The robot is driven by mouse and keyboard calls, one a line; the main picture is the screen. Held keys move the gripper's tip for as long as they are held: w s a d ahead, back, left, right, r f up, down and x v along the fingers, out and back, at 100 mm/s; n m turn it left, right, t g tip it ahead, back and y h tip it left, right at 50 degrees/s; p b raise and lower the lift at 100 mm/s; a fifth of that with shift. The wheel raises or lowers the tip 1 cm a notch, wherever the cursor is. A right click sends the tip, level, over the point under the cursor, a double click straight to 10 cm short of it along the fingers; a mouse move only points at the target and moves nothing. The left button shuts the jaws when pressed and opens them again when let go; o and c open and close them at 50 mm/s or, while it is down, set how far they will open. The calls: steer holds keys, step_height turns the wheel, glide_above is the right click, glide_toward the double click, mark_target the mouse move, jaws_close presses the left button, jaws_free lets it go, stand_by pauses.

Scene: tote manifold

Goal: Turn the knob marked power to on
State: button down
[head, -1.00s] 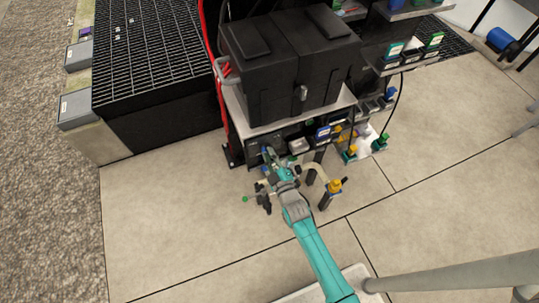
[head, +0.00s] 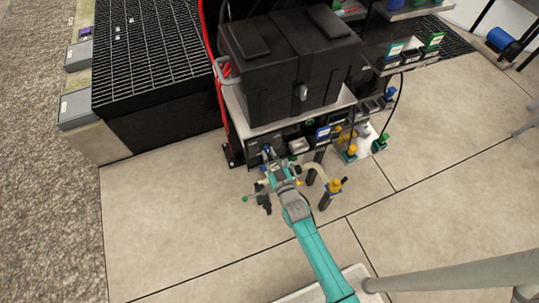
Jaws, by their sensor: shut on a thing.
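My gripper (head: 269,156) is at the end of the teal arm, against the left part of the dark panel (head: 255,146) below the black tote. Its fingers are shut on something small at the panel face. This is where a knob would sit, but the fingers cover most of it and its marking cannot be read. A small blue spot shows at the fingertips. The knob's angle cannot be told from this view.
The black tote (head: 290,62) stands on a shelf above the panel. Pipes with a yellow-topped valve (head: 334,186) and a green-ended handle (head: 245,198) flank my wrist. A dark grating (head: 150,50) lies left. Floor in front is clear.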

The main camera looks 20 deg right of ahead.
steer(key=m, duration=0.5)
steer(key=shift+m, duration=2.4)
steer(key=c, duration=1.1)
jaws_free()
steer(key=shift+c, duration=0.2)
steer(key=shift+s, duration=0.1)
steer(key=s, duration=1.2)
